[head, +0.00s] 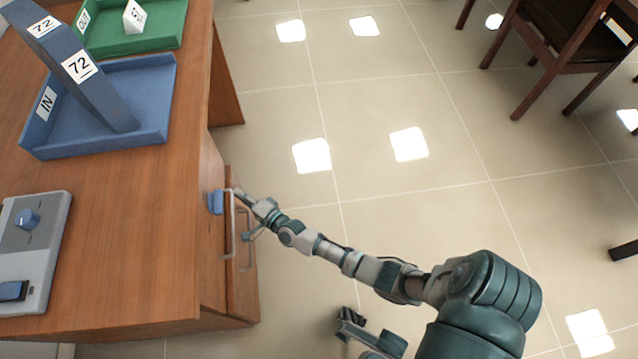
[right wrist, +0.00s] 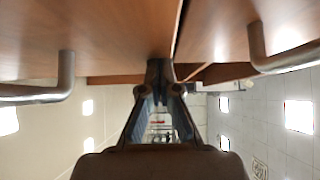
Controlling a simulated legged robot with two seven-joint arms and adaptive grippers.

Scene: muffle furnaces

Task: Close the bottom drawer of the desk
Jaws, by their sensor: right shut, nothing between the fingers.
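The wooden desk (head: 130,215) stands at the left of the head view. Its drawer fronts face right, with two metal bar handles. The lower drawer (head: 243,285) sticks out past the front above it. In the right wrist view, two wooden fronts with a gap between them carry a handle at the left (right wrist: 66,75) and one at the right (right wrist: 258,50). My right gripper (head: 238,192) is shut and empty at the drawer fronts, near the upper ends of the handles. Its fingertips (right wrist: 160,68) are close to the gap; contact is unclear. A dark part at the bottom of the head view may be my left gripper.
A wooden chair (head: 545,45) stands at the upper right. The tiled floor between is clear.

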